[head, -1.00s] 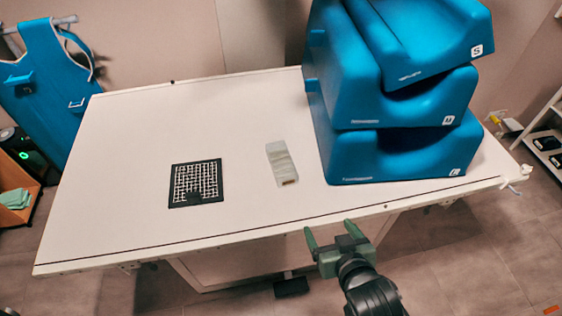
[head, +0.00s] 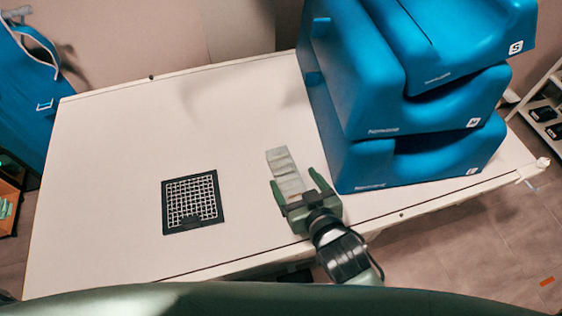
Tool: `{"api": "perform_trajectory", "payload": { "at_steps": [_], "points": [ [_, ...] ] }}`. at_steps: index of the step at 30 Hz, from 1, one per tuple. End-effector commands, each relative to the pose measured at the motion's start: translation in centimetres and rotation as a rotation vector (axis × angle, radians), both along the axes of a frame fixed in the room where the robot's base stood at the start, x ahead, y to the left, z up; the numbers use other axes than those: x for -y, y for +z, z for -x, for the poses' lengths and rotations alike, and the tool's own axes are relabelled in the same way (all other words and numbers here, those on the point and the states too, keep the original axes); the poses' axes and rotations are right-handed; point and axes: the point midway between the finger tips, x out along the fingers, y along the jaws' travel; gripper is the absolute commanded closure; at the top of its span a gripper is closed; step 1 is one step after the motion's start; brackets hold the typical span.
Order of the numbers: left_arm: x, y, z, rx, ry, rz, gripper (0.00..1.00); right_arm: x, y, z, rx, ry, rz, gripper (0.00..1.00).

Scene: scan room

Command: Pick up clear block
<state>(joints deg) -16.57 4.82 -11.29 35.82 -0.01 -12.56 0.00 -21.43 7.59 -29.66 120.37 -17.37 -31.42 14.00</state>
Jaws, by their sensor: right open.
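The clear block (head: 280,163) is a pale, see-through oblong lying on the white table (head: 110,150), left of the blue foam stack. My right gripper (head: 293,187) is open above the table's near side. Its two green fingers point away from me, one on each side of the block's near part in the picture. I cannot tell whether they touch the block or are still above it. The block's near end is hidden by the gripper. My left gripper is not in view.
A stack of blue foam shapes (head: 350,110) stands close to the right of the gripper. A black-framed grid plate (head: 192,203) lies to the left. The table's left and far parts are clear. A blue apron (head: 25,90) hangs at the far left.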

Motion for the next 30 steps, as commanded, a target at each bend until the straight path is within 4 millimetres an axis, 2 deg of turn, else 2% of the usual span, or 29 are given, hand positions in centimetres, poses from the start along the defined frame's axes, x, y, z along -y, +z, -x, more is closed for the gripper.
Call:
{"api": "perform_trajectory", "payload": {
  "at_steps": [6, 9, 16, 25, 30],
  "points": [
    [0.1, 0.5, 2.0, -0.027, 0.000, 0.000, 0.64, -1.0, -0.8, -2.1, 0.001, 0.000, -0.001, 0.20],
    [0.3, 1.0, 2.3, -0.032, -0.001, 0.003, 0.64, -1.5, -1.4, -3.0, 0.000, 0.000, 0.001, 0.20],
    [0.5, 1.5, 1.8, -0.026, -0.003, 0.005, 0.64, -2.6, -2.8, -5.4, 0.001, 0.001, -0.001, 0.20],
    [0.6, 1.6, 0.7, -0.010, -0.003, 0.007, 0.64, -2.7, -3.1, -5.7, 0.000, 0.001, -0.001, 0.20],
    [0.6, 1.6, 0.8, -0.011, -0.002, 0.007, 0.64, -2.7, -3.1, -5.7, 0.000, 0.001, -0.001, 0.67]
  ]
}}
